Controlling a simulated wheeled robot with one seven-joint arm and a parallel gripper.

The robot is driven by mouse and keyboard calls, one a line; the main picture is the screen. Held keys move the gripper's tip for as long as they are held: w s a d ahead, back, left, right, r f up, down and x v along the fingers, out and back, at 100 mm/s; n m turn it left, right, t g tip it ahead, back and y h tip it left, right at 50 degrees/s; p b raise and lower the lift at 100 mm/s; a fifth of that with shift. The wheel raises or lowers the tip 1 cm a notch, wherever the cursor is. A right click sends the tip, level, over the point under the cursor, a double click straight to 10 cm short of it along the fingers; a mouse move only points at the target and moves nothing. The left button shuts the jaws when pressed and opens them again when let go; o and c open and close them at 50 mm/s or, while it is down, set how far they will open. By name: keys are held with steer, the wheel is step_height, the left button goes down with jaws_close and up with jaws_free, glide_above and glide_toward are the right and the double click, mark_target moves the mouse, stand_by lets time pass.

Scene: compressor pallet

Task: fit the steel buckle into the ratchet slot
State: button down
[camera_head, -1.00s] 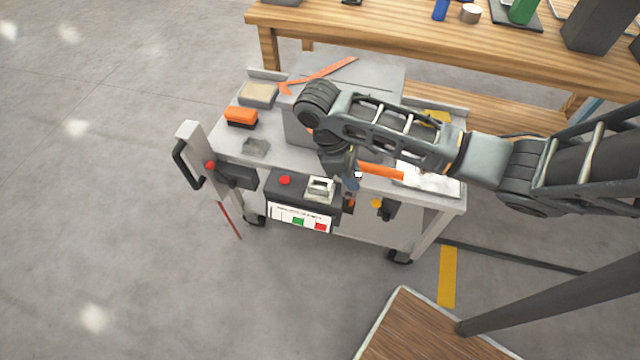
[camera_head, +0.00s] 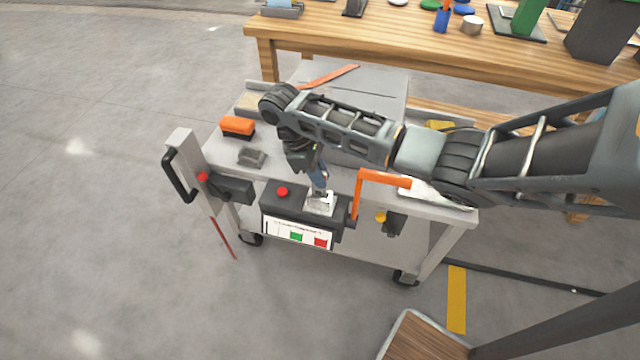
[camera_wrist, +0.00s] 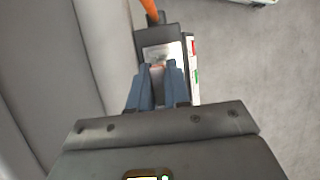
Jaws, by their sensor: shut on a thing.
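My gripper (camera_head: 320,190) points down at the pale metal ratchet slot (camera_head: 321,203) on top of the dark box (camera_head: 290,208) at the cart's front. In the wrist view my gripper's two blue fingers (camera_wrist: 158,70) are close together, with their tips over the slot (camera_wrist: 162,52). They are shut on the steel buckle, of which only a small bit (camera_wrist: 158,64) shows between the tips. The fingers hide most of the buckle. I cannot tell whether it is in the slot or just above it.
An orange bent bar (camera_head: 380,176) rises right of the box. The grey cart (camera_head: 440,212) also carries an orange brush-like block (camera_head: 238,126) and a grey block (camera_head: 252,158). A black handle (camera_head: 180,170) stands left. A wooden bench (camera_head: 400,40) is behind.

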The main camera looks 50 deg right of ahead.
mark_target(326, 196)
steer(key=shift+f, duration=1.5)
steer(key=shift+f, duration=0.2)
steer(key=shift+s+f, duration=0.1)
steer(key=shift+f, duration=0.45)
steer(key=c, duration=1.1)
jaws_free()
steer(key=shift+r, duration=0.1)
steer(key=shift+r, duration=0.1)
